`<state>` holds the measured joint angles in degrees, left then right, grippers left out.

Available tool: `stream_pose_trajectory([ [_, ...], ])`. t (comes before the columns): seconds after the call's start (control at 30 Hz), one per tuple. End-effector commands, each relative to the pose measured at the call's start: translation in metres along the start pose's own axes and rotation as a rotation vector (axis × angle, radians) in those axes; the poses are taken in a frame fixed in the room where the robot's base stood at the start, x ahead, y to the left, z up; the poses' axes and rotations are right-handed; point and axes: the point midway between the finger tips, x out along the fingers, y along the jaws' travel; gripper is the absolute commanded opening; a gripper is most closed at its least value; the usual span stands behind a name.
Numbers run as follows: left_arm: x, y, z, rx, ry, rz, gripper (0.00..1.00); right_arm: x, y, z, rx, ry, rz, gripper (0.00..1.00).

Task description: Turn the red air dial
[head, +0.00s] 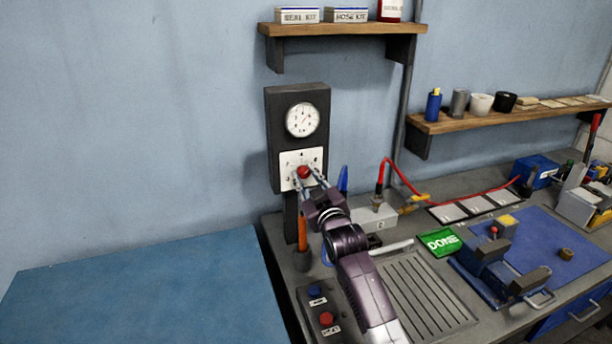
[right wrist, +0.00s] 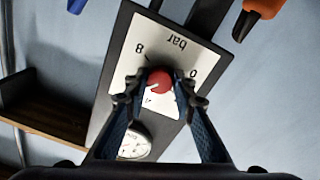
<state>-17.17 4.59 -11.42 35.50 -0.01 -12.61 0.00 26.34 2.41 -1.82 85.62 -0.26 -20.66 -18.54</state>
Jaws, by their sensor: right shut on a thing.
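The red air dial (head: 304,172) sits on a white scale plate (head: 287,158) marked with numbers, below a round white gauge (head: 302,120) on a dark upright panel (head: 273,106). My right gripper (head: 306,178) reaches up to the dial with one finger on each side. In the right wrist view, the red dial (right wrist: 160,81) is between the fingertips (right wrist: 160,92), and a white mark shows on its face. The plate there (right wrist: 180,60) reads "bar", 8, 4 and 0, upside down. The right gripper is shut on the dial. My left gripper is not in view.
An orange-handled tool (head: 303,232) stands below the panel. Shelves (head: 340,29) are above. A clear blue surface (head: 140,300) lies left.

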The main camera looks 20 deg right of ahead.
Motion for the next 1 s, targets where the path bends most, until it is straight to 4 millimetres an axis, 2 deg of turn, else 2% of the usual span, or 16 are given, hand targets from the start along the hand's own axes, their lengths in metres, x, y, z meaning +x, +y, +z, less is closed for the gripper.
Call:
stream_pose_trajectory([
  [0.2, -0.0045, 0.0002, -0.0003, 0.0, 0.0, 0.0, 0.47, 0.0, -0.0006, 0.0003, 0.161, -0.008, 0.001, 0.0],
  [0.43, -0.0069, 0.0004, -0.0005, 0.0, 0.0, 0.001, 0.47, 0.0, -0.0009, 0.0007, 0.272, -0.011, 0.002, 0.0],
  [1.0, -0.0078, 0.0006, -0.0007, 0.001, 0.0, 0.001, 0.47, -0.0001, -0.0013, 0.0012, 0.33, -0.013, 0.003, 0.0],
])
